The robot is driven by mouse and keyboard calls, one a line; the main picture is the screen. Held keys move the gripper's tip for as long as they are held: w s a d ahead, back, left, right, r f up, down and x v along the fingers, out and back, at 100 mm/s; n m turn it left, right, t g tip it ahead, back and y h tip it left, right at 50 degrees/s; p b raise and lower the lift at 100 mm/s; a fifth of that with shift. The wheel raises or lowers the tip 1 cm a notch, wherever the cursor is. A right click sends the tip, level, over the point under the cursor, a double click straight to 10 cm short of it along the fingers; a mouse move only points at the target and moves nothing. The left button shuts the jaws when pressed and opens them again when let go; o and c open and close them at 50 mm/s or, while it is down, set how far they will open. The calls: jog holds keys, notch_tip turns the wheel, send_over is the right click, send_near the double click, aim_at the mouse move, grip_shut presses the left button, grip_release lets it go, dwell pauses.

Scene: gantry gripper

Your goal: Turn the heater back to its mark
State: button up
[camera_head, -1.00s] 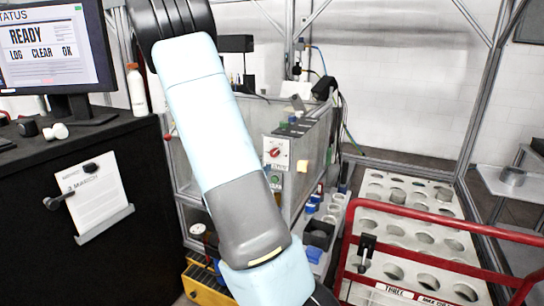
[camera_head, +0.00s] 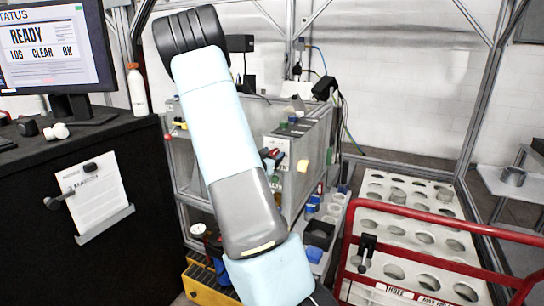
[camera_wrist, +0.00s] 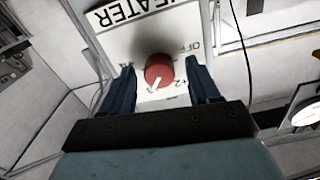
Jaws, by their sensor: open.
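The white heater panel (camera_wrist: 120,42) fills the upper middle of the wrist view, its HEATER lettering upside down. Its round red knob (camera_wrist: 160,69) has a white pointer that points down and slightly left in that picture, towards partly hidden marks. OFF and +2 print lie to the right of the knob. My gripper (camera_wrist: 160,72) is open, with one dark finger on each side of the knob and a gap on both sides. In the head view, my gripper (camera_head: 269,158) is in front of the heater panel (camera_head: 282,145) and covers much of it.
A yellow block (camera_head: 302,166) sticks out just right of the panel. A round white gauge (camera_wrist: 305,112) is at the right of the wrist view. A red rail (camera_head: 450,224) crosses in front of a white rack with round holes (camera_head: 375,217). A monitor (camera_head: 55,45) stands at left.

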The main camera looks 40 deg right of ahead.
jog(key=shift+c, duration=0.4)
jog(key=c, duration=0.9)
jog(key=shift+n, duration=1)
jog(key=shift+c, duration=0.2)
jog(key=o, duration=1)
jog(key=v, duration=1.3)
jog(key=shift+s+a+f, duration=0.1)
jog(key=shift+s+a, duration=0.05)
jog(key=shift+a, duration=0.25)
